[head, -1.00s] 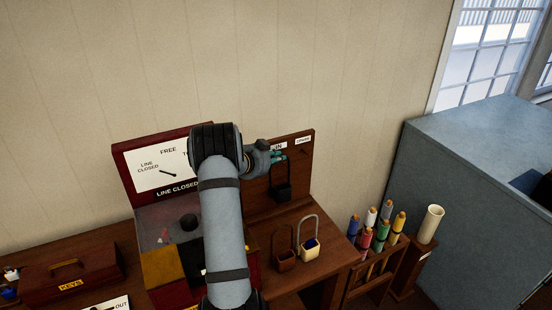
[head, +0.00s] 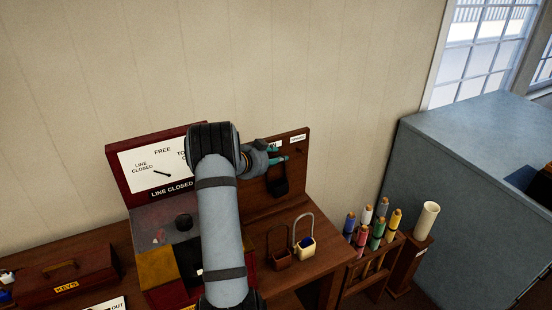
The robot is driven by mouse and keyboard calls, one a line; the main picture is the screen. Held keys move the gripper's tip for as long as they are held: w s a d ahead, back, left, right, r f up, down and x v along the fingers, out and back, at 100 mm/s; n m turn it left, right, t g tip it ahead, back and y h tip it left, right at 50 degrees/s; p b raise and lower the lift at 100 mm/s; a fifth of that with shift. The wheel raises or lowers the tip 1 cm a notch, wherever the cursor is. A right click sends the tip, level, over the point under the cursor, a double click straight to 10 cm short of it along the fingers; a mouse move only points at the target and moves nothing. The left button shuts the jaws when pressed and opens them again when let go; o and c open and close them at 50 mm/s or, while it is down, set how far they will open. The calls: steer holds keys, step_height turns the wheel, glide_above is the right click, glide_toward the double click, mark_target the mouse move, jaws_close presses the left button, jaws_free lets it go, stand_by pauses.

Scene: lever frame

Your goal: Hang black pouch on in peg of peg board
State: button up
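The black pouch (head: 278,187) hangs with its strap up in front of the dark wooden peg board (head: 300,171), just below my gripper. My gripper (head: 281,154) is at the board beside the partly covered "IN" label (head: 277,144). Its two teal fingers show apart, one above the other, and look open. The top of the pouch's strap is close to the lower finger. The IN peg is hidden behind the gripper, so I cannot tell whether the strap is around it.
A brown pouch (head: 281,260) and a cream pouch (head: 307,249) stand on the desk below the board. A rack of several coloured flags (head: 377,230) is at the right. The red "LINE CLOSED" instrument (head: 158,165) stands left of my arm.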

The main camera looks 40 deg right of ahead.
steer(key=v, duration=1.2)
steer(key=shift+f, duration=0.1)
steer(key=x, duration=1.1)
steer(key=shift+w, duration=0.2)
steer(key=shift+d+f, duration=0.1)
steer(key=shift+d, duration=0.05)
